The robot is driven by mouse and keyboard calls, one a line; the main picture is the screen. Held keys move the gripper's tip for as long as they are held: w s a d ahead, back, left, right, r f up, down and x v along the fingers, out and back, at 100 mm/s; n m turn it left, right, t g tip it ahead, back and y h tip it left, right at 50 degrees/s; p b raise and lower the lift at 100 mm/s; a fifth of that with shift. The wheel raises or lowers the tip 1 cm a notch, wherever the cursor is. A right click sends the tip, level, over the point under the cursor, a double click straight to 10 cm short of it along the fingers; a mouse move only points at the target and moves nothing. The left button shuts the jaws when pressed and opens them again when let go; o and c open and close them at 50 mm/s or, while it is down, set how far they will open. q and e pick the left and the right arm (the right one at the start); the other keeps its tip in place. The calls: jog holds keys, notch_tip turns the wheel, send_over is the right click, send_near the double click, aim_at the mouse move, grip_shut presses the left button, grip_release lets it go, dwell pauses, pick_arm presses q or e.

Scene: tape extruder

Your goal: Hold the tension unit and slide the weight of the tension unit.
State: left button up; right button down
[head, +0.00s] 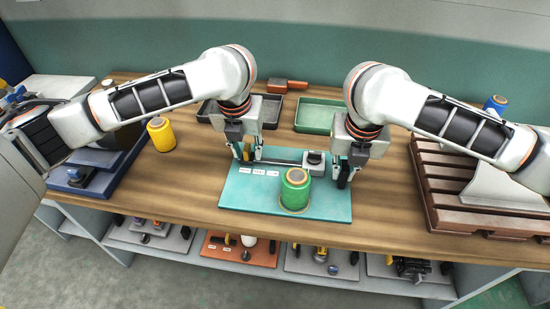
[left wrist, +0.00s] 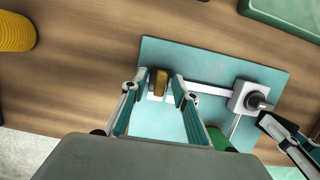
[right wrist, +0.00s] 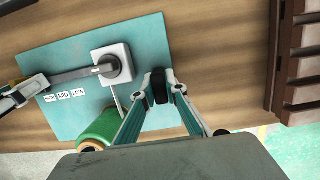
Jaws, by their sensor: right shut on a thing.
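The tension unit lies on a teal board (head: 235,195); its grey block (head: 313,159) has a round knob, and a bar (left wrist: 210,87) runs left from it. A brass-coloured weight (left wrist: 159,82) is at the bar's left end. My left gripper (left wrist: 157,88) is open, its fingers on either side of the weight with gaps showing. My right gripper (right wrist: 160,86) is shut on a dark rounded piece (right wrist: 159,88) beside the block; I cannot tell whether this piece joins the unit.
A green tape roll (head: 295,188) stands on the board in front of the bar. HIGH, MID and LOW labels (right wrist: 64,96) lie along the bar. A yellow roll (head: 161,134) stands left, a green tray (head: 318,116) behind, and a brown slatted rack (head: 440,190) right.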

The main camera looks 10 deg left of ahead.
pick_arm(q)
jog(key=v, duration=0.7)
dwell(0.5)
jog(key=o, duration=0.6)
jog(key=shift+r, duration=0.1)
jog(key=w+v, duration=0.2)
jog(key=v, duration=0.6)
send_over(246, 162)
dwell(0.3)
pick_arm(e)
jog(key=c, duration=2)
grip_release()
jog(key=shift+o, duration=0.2)
